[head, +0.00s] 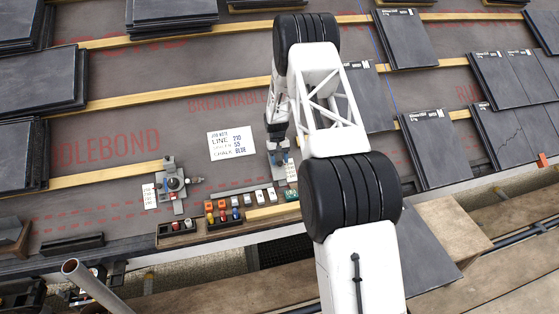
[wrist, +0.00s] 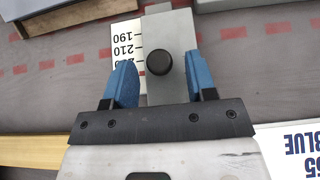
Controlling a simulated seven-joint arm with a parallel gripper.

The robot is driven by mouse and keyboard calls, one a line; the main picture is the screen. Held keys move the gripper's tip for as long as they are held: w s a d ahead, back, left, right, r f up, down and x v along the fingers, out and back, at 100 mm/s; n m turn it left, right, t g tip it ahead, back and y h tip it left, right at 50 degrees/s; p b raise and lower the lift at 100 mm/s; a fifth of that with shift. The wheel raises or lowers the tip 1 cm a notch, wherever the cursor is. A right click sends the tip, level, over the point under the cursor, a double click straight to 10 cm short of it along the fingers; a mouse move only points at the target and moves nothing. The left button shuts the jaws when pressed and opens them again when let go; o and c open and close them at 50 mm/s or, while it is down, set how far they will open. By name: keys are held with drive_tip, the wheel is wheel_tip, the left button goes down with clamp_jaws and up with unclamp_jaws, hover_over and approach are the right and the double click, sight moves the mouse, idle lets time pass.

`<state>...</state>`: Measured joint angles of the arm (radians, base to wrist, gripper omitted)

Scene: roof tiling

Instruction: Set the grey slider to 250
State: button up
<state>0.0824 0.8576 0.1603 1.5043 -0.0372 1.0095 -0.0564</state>
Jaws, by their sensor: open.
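The grey slider (wrist: 172,30) is a flat grey bar with a round black knob (wrist: 159,62), seen in the wrist view. A white scale card (wrist: 126,45) lies along its left side, with 190 and 210 upside down and a third number partly covered by a finger. The knob is about level with that third number. My gripper (wrist: 160,75) is open, its two blue fingers on either side of the knob with a gap on each side. In the head view my gripper (head: 279,150) is over the slider's place and hides most of it.
A white note (head: 231,144) with LINE, GAUGE and CHALK entries lies left of my gripper. A grey device with a knob (head: 173,184) stands further left. Trays with coloured pieces (head: 222,212) stand in front. Dark slates (head: 428,148) lie to the right.

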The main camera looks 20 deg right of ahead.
sight(278, 158)
drive_tip(key=shift+v, duration=3.95)
drive_tip(key=shift+r, duration=0.1)
